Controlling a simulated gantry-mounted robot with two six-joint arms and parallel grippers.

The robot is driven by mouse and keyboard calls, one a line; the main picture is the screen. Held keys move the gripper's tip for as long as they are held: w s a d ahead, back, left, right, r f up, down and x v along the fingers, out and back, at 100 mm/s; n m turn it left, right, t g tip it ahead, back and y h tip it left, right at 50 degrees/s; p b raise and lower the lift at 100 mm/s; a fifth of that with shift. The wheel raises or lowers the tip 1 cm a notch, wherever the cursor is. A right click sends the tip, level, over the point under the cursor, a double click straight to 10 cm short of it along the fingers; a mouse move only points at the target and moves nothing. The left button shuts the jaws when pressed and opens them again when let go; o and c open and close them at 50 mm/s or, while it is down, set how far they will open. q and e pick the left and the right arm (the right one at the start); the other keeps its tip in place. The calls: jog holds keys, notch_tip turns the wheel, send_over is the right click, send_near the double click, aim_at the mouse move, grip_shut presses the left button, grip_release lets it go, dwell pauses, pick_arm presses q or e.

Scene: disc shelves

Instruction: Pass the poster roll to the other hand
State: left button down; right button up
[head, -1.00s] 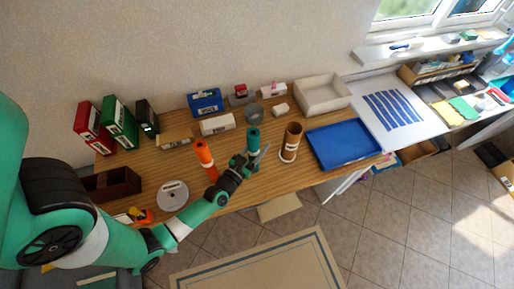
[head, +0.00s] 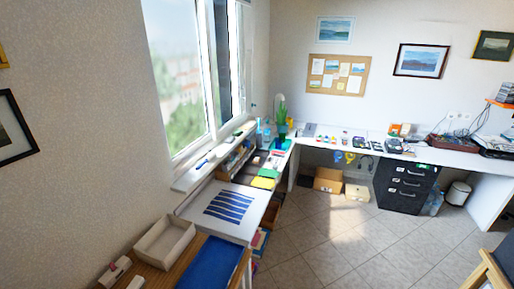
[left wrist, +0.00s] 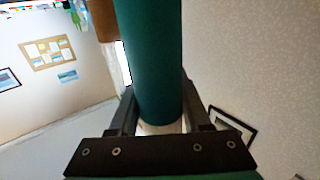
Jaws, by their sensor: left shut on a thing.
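The dark teal poster roll (left wrist: 150,50) fills the middle of the left wrist view and runs up out of the top edge. Its pale end (left wrist: 160,128) shows near the gripper's base. My left gripper (left wrist: 158,90) has one finger on each side of the roll and is shut on it. The roll and the left gripper are outside the head view now. My right gripper is in neither view.
A brown tube (left wrist: 103,20) shows beside the roll in the left wrist view. In the head view, a blue tray (head: 208,265) and a white open box (head: 165,243) are at lower left. Beyond are a sheet with blue strips (head: 229,207) and a white desk (head: 450,157); tiled floor lies open.

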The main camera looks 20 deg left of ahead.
pick_arm(q)
jog(key=d+r+m+t+h, duration=0.25)
jog(key=d+h, duration=0.25)
jog(key=d, duration=0.5)
jog(key=d+r+m+t+h, duration=0.1)
jog(key=d+r+m+h, duration=0.25)
jog(key=d, duration=0.65)
notch_tip(320, 180, up, 9)
jog(key=h+p, duration=0.1)
jog(key=p, duration=1.6)
jog(key=shift+s+r+m+p, duration=0.2)
jog(key=shift+s+m+p, duration=0.1)
jog(key=shift+s, duration=0.15)
jog(key=shift+g, duration=0.25)
